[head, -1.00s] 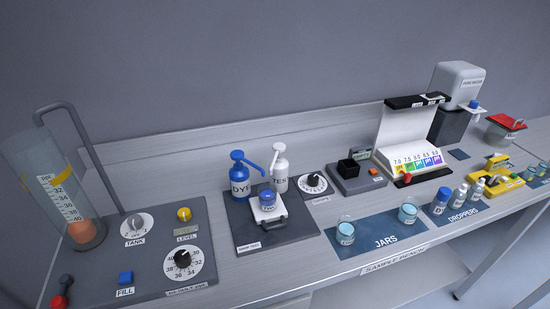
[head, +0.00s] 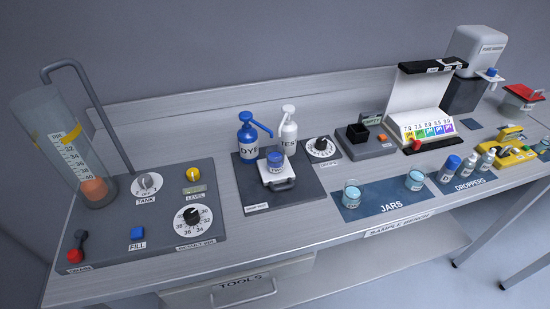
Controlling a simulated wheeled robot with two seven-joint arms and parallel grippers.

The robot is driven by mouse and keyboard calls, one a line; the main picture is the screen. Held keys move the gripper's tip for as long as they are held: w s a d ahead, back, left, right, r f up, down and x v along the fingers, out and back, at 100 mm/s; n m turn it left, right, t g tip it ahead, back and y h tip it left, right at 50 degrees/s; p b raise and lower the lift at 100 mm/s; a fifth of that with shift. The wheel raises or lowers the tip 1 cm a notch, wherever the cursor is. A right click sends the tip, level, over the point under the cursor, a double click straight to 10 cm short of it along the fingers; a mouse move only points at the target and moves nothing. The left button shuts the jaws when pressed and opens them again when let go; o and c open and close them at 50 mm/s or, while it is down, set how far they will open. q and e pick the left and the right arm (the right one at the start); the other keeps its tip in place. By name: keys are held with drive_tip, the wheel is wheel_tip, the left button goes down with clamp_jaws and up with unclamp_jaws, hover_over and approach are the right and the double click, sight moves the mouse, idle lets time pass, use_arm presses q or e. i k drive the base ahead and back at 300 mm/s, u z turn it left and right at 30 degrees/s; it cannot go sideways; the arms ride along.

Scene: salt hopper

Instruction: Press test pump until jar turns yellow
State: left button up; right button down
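The test pump (head: 289,130) is a white bottle with a pump head, labelled TEST, on the dark drop test plate (head: 309,190). The blue dye pump (head: 247,138) stands left of it. A small jar with blue contents (head: 275,160) sits on a white holder (head: 279,176) in front of the two pumps; no yellow shows in it. Two more jars with light blue contents, one on the left (head: 352,194) and one on the right (head: 415,180), stand on the blue JARS mat (head: 385,208). Neither of my grippers is in view.
A tank panel (head: 150,222) with knobs and a clear cylinder (head: 62,145) fills the left. A dial (head: 321,148) stands right of the pumps. A colour chart (head: 428,130), droppers (head: 467,165) and a water dispenser (head: 477,60) are on the right. The bench front is clear.

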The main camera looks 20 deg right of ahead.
sight(288, 109)
drive_tip(key=z, duration=1.05)
drive_tip(key=k, duration=0.85)
drive_tip(key=u, duration=1.2)
drive_tip(key=i, duration=0.5)
drive_tip(key=u, duration=0.05)
